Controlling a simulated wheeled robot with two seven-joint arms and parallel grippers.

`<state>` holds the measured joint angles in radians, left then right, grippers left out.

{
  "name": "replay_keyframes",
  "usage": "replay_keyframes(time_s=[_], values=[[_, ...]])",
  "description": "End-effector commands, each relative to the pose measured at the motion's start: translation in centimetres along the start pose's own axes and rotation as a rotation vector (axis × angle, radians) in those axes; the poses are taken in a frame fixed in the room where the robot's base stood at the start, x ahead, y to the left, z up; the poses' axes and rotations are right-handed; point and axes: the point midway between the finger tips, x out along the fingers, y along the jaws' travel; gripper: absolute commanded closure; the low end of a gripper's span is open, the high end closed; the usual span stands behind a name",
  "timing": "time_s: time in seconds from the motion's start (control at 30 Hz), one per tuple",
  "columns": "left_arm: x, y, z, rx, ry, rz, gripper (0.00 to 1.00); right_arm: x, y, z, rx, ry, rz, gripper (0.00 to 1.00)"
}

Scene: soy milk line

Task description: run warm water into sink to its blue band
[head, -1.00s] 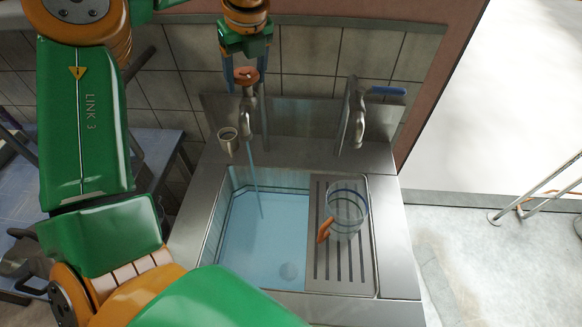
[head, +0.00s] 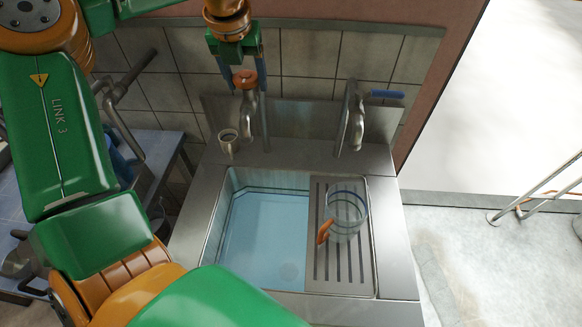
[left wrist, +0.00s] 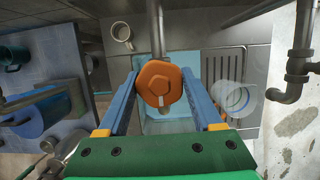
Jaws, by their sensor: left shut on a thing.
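The sink basin (head: 213,232) holds clear light-blue water (head: 262,235). Thin dark lines run around its inner wall near the water's edge; I cannot tell which is the blue band or exactly how the water meets it. The left tap (head: 248,125) has an orange knob (head: 245,79), also central in the left wrist view (left wrist: 159,82). No stream shows under its spout. My left gripper (head: 246,84) comes down from above, its two blue fingers on either side of the knob, shut on it. My right gripper is not in view.
A second tap with a blue lever (head: 387,94) stands at the right. A clear jug with an orange handle (head: 346,212) stands on the slotted drainboard (head: 323,270). A small cup (head: 228,143) sits on the back ledge left of the tap. A blue-topped table (head: 155,150) is at left.

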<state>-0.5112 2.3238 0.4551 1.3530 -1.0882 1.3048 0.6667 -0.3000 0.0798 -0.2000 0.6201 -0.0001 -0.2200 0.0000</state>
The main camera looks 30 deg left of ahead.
Motion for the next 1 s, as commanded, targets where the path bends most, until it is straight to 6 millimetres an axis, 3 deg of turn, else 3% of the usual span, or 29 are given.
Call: replay_keyframes(time_s=[0.07, 0.1, 0.2, 0.47, 0.8, 1.0], values=[[0.0, 0.0, 0.0, 0.000, -0.001, 0.000, 0.69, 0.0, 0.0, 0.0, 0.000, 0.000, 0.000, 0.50], [0.0, 0.0, 0.0, -0.001, -0.001, 0.000, 0.22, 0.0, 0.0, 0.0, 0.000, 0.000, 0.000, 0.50], [0.0, 0.0, 0.0, -0.001, -0.001, 0.000, 0.00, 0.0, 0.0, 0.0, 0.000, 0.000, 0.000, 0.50], [-0.4, 0.0, 0.1, -0.001, -0.001, 0.000, 0.00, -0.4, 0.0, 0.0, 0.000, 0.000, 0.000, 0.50], [-5.8, 0.0, 1.8, -0.002, -0.002, 0.001, 0.00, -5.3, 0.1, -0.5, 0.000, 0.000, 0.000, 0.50], [-6.9, 0.0, 2.1, -0.001, 0.000, 0.000, 0.00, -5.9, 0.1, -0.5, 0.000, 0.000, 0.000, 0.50]])
